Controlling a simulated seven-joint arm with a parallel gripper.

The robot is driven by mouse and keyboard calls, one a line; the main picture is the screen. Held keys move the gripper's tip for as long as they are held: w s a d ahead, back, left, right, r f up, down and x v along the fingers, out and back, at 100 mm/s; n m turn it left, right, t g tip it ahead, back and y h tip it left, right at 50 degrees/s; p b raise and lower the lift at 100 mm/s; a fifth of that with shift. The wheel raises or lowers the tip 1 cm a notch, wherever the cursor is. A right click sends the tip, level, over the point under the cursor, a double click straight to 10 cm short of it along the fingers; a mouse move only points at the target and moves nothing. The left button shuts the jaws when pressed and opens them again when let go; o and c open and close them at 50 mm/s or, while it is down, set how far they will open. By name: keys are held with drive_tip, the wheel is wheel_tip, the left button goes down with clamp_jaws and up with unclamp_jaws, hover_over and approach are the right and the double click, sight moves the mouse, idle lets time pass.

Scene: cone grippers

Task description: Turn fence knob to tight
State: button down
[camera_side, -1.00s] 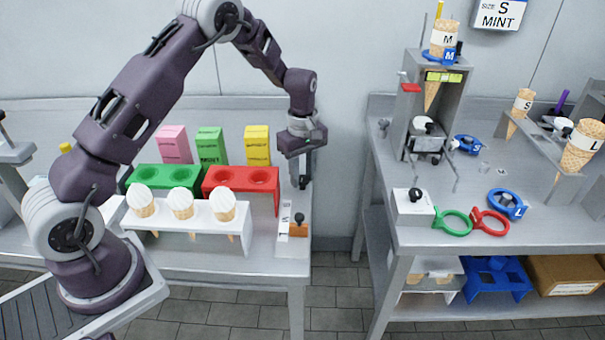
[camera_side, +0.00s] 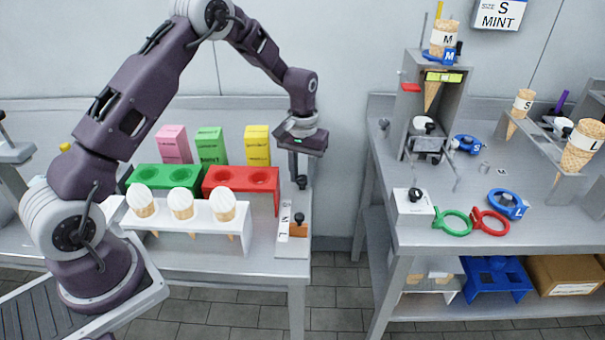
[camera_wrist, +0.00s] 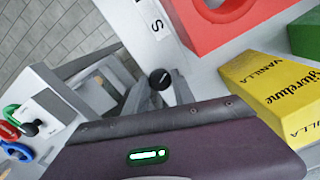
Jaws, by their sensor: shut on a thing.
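A small black knob (camera_side: 301,183), seemingly the fence knob, is at the far end of the grey fixture with the white size scale (camera_side: 283,232). My gripper (camera_side: 298,177) points down over it and is shut on it. In the wrist view the round black top of the knob (camera_wrist: 160,79) shows between my grey fingers, below the letter S on the scale (camera_wrist: 153,22). The fingers partly hide the knob's lower part. A second black knob (camera_side: 299,217) stands on an orange-brown block nearer the front of the fixture, apart from my gripper. I cannot read the knob's tightness.
A red holder (camera_side: 241,177) and a white rack (camera_side: 184,209) with several cones stand left of the fixture. A yellow vanilla box (camera_side: 257,146) stands behind, close to my gripper; it also shows in the wrist view (camera_wrist: 265,85). A gap separates this table from the right bench (camera_side: 400,236).

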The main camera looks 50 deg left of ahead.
sight(302, 178)
drive_tip(key=m, duration=0.5)
drive_tip(key=shift+r+m, duration=0.1)
drive_tip(key=shift+m, duration=0.2)
drive_tip(key=m, duration=0.4)
drive_tip(key=shift+m, duration=0.4)
drive_tip(key=c, duration=1.1)
unclamp_jaws()
drive_tip(key=shift+o, duration=0.2)
wheel_tip(302, 178, up, 7)
drive_tip(key=shift+r, duration=0.1)
